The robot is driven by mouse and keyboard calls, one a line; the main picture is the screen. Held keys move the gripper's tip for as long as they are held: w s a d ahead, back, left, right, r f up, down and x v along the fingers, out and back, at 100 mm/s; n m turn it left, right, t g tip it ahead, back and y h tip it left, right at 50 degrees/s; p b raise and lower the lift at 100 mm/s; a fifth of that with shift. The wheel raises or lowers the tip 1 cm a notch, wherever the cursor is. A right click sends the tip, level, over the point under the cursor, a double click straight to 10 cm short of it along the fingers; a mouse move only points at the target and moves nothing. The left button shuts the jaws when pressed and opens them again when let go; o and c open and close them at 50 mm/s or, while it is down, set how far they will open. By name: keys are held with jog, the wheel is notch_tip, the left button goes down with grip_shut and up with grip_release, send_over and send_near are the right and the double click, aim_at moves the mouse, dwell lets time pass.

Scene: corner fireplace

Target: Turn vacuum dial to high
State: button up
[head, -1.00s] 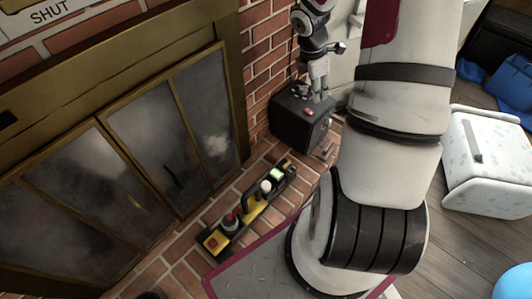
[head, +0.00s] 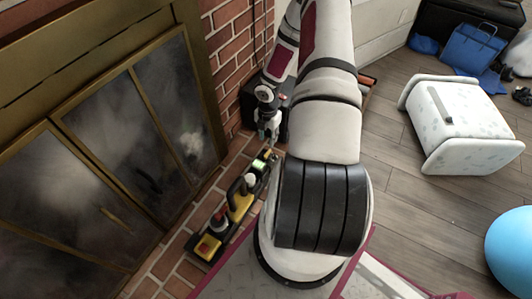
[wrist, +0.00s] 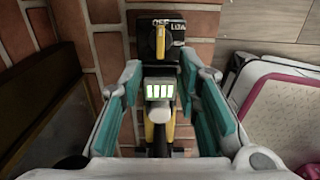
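The yellow and black vacuum (head: 239,201) lies on the brick hearth in front of the fireplace. In the wrist view its yellow dial (wrist: 161,42) sits on a black panel with white lettering, part of which reads "OFF". The dial's pointer stands roughly upright in that picture; its exact setting is unclear. A lit green display (wrist: 159,90) is nearer the camera. My gripper (head: 268,136) is over the vacuum's far end. In the wrist view my gripper (wrist: 160,82) is open, its teal pads on either side of the vacuum and the dial beyond, between them. No contact is visible.
The fireplace's glass doors (head: 130,130) stand close on the left. A brick wall (head: 230,60) rises behind. A white spotted box (head: 455,125) and a blue ball (head: 512,250) are on the wooden floor at right. Floor between is clear.

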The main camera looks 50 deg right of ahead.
aim_at(268, 153)
notch_tip(268, 153, down, 10)
jog(key=shift+r+b, duration=0.25)
jog(key=shift+b, duration=1)
grip_shut()
